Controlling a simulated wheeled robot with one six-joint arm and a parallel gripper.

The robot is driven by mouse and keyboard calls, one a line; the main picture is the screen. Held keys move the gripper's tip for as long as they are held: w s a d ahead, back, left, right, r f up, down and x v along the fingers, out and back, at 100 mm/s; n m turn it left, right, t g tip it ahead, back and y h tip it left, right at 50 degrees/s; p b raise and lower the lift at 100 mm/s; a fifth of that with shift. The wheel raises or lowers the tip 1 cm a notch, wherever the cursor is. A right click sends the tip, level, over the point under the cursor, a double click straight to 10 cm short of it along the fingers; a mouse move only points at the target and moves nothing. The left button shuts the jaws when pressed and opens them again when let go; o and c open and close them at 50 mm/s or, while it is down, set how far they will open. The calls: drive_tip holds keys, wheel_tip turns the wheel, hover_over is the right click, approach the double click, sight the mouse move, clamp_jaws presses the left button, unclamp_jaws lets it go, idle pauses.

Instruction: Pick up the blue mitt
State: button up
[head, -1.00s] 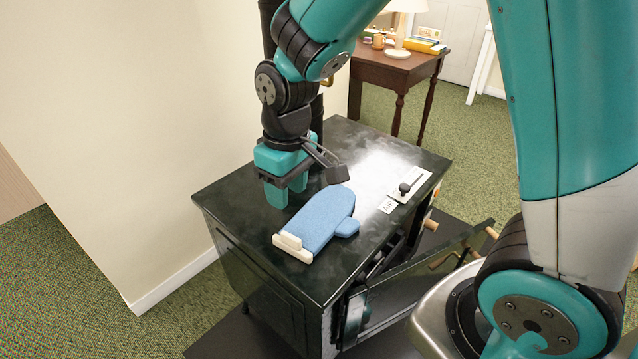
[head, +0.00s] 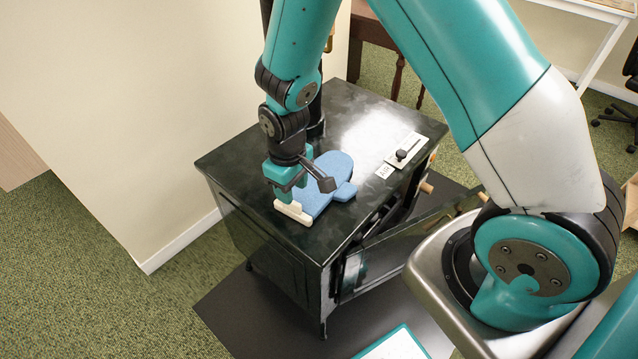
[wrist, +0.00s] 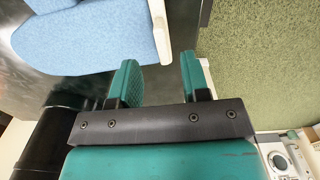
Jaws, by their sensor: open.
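The blue mitt (head: 337,167) lies flat on top of a black stove (head: 240,165), its cream-white cuff (head: 293,213) toward the near left edge. My gripper (head: 287,192) is open and empty, pointing down at the cuff end, and hides part of the mitt. In the wrist view the blue mitt (wrist: 95,38) fills the upper left, with the pale cuff (wrist: 160,30) along its right side. My gripper's two fingers (wrist: 160,75) stand apart there, roughly in line with the cuff strip. I cannot tell whether they touch it.
A white plate with a black knob (head: 402,152) and a small white label (head: 384,171) lie right of the mitt. The stove's front door (head: 415,240) hangs open. A dark pipe rises behind. A wooden table (head: 375,30) and a wall stand beyond.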

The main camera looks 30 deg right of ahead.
sight(308, 203)
wheel_tip(308, 203, down, 5)
drive_tip(key=shift+a+f, duration=0.1)
drive_tip(key=shift+f, duration=0.05)
clamp_jaws()
